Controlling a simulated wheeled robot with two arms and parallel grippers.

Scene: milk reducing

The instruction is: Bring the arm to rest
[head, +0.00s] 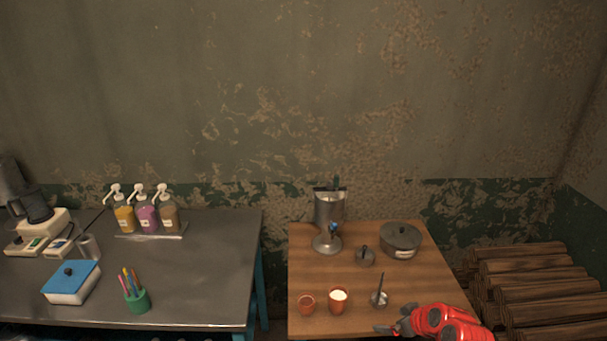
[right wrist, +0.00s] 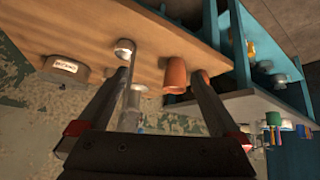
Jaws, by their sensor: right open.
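My right arm is red and comes in at the bottom right of the head view. Its gripper (head: 393,322) is open, with nothing seen between the fingers, at the front right of the wooden table (head: 430,283). In the right wrist view the two fingers (right wrist: 163,78) stand apart, with an orange cup (right wrist: 175,76) showing beyond them. A small metal utensil with an upright handle (head: 380,298) stands just left of the gripper in the head view. My left gripper is not in view.
Logs (head: 530,290) lie right. A metal table (head: 200,275) with bottles stands left.

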